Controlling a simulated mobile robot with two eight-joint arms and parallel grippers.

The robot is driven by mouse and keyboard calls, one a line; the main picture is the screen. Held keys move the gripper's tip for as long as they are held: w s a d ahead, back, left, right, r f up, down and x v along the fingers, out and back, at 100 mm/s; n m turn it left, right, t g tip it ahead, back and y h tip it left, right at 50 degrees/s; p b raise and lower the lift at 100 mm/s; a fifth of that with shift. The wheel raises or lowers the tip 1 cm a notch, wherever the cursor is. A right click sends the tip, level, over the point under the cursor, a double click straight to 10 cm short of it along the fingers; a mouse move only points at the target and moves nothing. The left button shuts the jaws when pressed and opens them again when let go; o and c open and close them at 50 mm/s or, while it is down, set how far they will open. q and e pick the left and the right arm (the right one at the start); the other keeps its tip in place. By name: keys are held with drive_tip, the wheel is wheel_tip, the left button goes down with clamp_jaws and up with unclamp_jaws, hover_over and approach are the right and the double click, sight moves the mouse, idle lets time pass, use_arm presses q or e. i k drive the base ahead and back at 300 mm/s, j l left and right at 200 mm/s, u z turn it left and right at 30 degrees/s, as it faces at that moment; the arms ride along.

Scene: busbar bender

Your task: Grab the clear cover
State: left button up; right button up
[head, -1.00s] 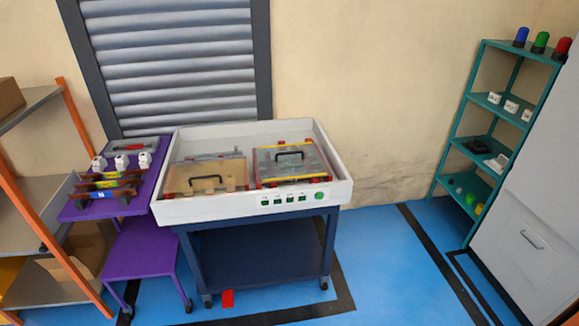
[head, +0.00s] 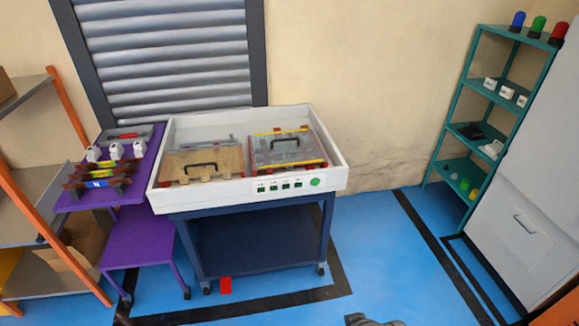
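Two clear covers with black handles lie side by side in the white tray-like top of the bench. The left clear cover (head: 203,162) is over a tan panel, with its handle near the front. The right clear cover (head: 284,143) has yellow and red edging, with its handle across the top. Both look closed, and nothing touches them. A small dark part, probably of one of my arms, shows at the bottom edge right of centre. No gripper fingertips can be made out, and which arm it is cannot be told.
The white bench top (head: 250,190) has green buttons on its front and stands on a dark blue cart (head: 250,240). A purple table (head: 139,190) adjoins it at left, beside an orange-framed shelf (head: 70,258). A teal shelf (head: 452,130) stands right. Blue floor (head: 385,260) is clear between.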

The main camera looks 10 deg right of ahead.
sight(295, 147)
drive_tip(key=i+l+u, duration=0.2)
drive_tip(key=i+l, duration=0.15)
drive_tip(key=i+l+u, duration=0.2)
drive_tip(key=l, duration=0.25)
drive_tip(key=i+l+u, duration=0.2)
drive_tip(key=i+l, duration=0.15)
drive_tip(key=i+l+u, duration=0.4)
drive_tip(key=i+l, duration=0.2)
drive_tip(key=l, duration=0.2)
drive_tip(key=i+j, duration=0.1)
drive_tip(key=i+u, duration=0.05)
drive_tip(key=i, duration=0.05)
